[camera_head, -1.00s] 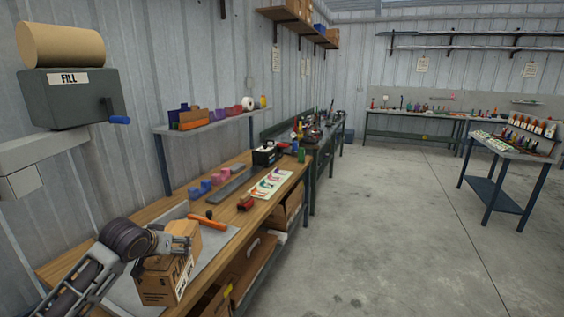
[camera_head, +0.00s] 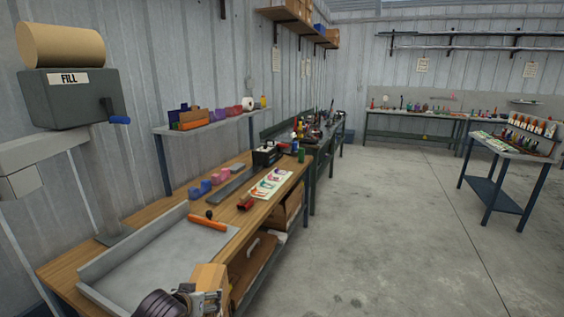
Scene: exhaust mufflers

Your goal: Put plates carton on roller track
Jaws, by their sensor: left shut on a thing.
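The brown carton (camera_head: 211,275) is at the bottom edge of the head view, in front of the bench's near side. Only its upper part shows; its label and lower part are hidden or out of frame. My left gripper (camera_head: 207,298) comes in from the bottom and is shut on the carton. The carton is clear of the grey tray's floor in the picture; I cannot tell its height. My right gripper is not in view. I cannot make out a roller track here.
A grey shallow tray (camera_head: 150,268) lies on the wooden bench (camera_head: 72,270), with an orange-handled tool (camera_head: 207,223) at its far edge. A grey FILL dispenser (camera_head: 68,98) stands at left. Blue and pink blocks (camera_head: 205,186) lie farther back. Open floor (camera_head: 380,240) is at right.

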